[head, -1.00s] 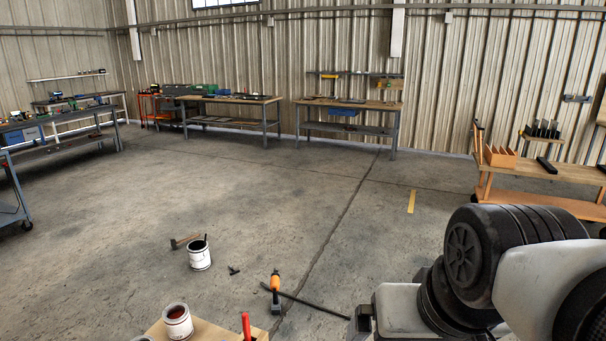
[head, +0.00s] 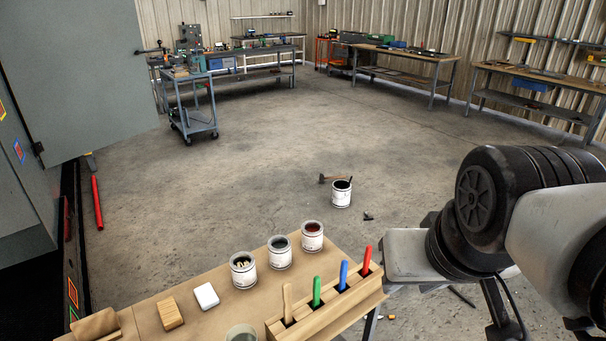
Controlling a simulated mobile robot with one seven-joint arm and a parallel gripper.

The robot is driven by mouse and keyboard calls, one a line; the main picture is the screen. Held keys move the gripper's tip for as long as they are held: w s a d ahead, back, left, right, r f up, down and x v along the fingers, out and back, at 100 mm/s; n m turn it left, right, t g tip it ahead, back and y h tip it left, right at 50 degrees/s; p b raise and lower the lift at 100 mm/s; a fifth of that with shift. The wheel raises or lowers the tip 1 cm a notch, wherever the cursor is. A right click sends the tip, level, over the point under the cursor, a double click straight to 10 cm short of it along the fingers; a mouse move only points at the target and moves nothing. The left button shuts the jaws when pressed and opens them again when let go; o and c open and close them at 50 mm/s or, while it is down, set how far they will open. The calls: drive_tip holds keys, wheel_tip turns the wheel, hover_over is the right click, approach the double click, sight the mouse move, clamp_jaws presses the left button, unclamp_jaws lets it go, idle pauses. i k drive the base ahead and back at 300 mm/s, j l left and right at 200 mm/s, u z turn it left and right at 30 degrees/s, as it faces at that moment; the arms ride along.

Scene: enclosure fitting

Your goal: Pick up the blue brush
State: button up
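A blue brush handle (head: 343,275) stands upright in a wooden slotted holder (head: 330,315) on the near table. It sits between a green handle (head: 317,291) on its left and a red handle (head: 367,260) on its right. A plain wooden handle (head: 287,302) stands at the left end of the holder. The lower part of the blue brush is hidden in the holder. My arm shows at the right, but my gripper is out of view.
Paint cans (head: 280,252) stand behind the holder on the wooden table (head: 205,328). A white block (head: 206,296) and a wooden block (head: 170,313) lie left of them. An open grey door (head: 80,80) is at left.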

sight(343, 275)
drive_tip(key=i+l+u, duration=0.1)
drive_tip(key=u, duration=1.6)
drive_tip(key=l, duration=0.8)
drive_tip(key=k+l, duration=0.1)
drive_tip(key=l, duration=0.7)
drive_tip(key=u, duration=0.05)
